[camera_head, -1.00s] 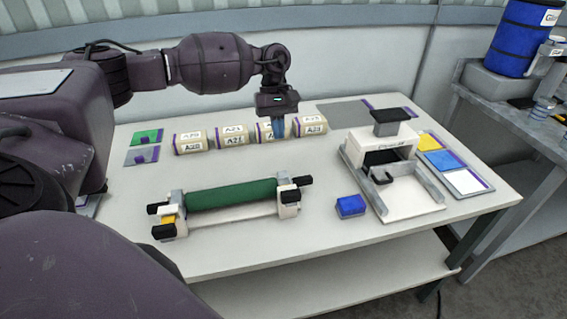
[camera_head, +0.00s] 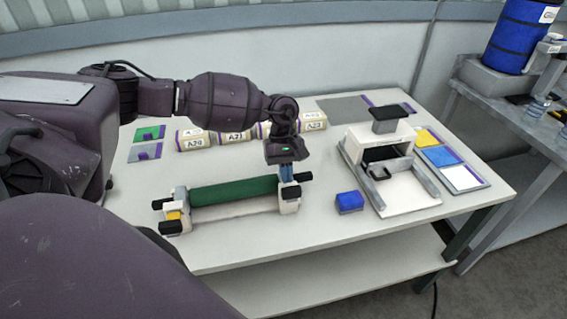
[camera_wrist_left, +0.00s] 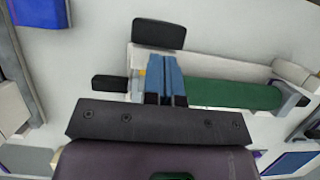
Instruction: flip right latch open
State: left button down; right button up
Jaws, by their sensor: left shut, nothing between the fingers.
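The unwind stand holds a green roll (camera_head: 235,189) between two pale end blocks. Its right end block (camera_head: 289,206) carries a black latch tab (camera_head: 291,193) at the front and another black tab (camera_head: 303,177) to the side. In the left wrist view these show as a large black tab (camera_wrist_left: 158,34) and a smaller one (camera_wrist_left: 110,82). My left gripper (camera_head: 286,174) points down over the right end, its blue fingers (camera_wrist_left: 165,76) shut and empty, close behind the front tab. Whether they touch it I cannot tell. The fingers hide part of the end block. My right gripper is out of view.
A blue block (camera_head: 349,202) lies right of the stand. A white device (camera_head: 408,205) with a black-topped handle stands further right. Several labelled rolls (camera_head: 190,140) line the back, partly behind my left arm. The front table strip is clear.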

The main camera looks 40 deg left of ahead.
pick_arm(q)
jog(key=shift+d, duration=0.1)
jog(key=shift+s, duration=0.1)
jog(key=s+d, duration=0.3)
jog(key=shift+d+p, duration=0.25)
jog(key=shift+p, duration=0.15)
jog(key=shift+w, duration=0.1)
